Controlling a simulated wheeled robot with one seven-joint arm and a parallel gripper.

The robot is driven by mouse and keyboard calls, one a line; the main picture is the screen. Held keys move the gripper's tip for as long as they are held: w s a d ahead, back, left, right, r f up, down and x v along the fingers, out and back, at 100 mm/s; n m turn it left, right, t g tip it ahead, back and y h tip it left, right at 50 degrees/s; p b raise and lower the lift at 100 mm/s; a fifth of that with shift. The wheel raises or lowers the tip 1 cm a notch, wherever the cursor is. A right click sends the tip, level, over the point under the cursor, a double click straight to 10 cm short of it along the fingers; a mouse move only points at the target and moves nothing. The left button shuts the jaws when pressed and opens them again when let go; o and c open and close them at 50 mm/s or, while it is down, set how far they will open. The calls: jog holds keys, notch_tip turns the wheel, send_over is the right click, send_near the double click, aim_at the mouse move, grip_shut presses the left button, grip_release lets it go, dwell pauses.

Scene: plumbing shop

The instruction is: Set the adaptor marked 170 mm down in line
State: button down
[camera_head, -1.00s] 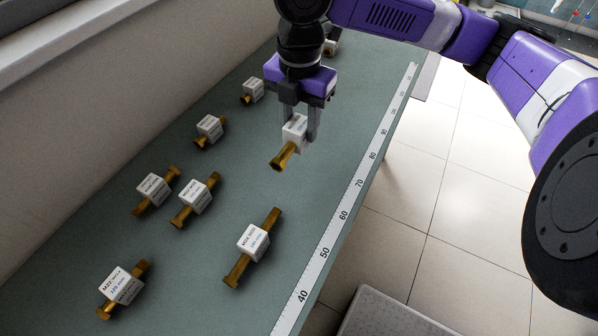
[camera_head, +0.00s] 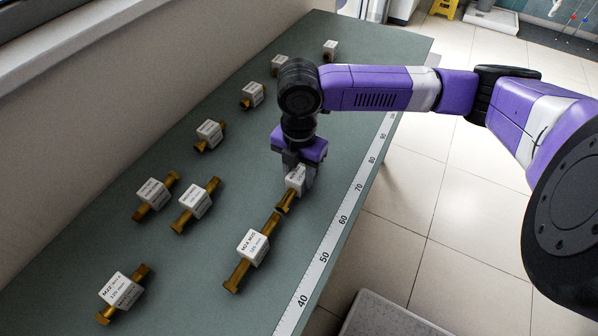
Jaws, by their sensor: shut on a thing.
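My gripper (camera_head: 297,184) is shut on a brass adaptor (camera_head: 287,199) with a white label block. It holds it low over the bench, just beyond the far end of another brass adaptor (camera_head: 253,246) that lies along the ruler. The held adaptor points roughly the same way as that one. A small gap or touch between their ends cannot be told. The held adaptor's far end is hidden by my gripper, and its label is too small to read. Whether it rests on the bench is unclear.
Several labelled adaptors lie to the left, including one at the front (camera_head: 121,291), one in the middle (camera_head: 195,201) and one further back (camera_head: 209,135). A white ruler strip (camera_head: 332,236) runs along the bench's right edge. Bare green bench (camera_head: 215,285) lies between.

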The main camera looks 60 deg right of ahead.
jog(key=shift+f, duration=0.2)
jog(key=c, duration=0.9)
grip_release()
jog(key=shift+r, duration=0.1)
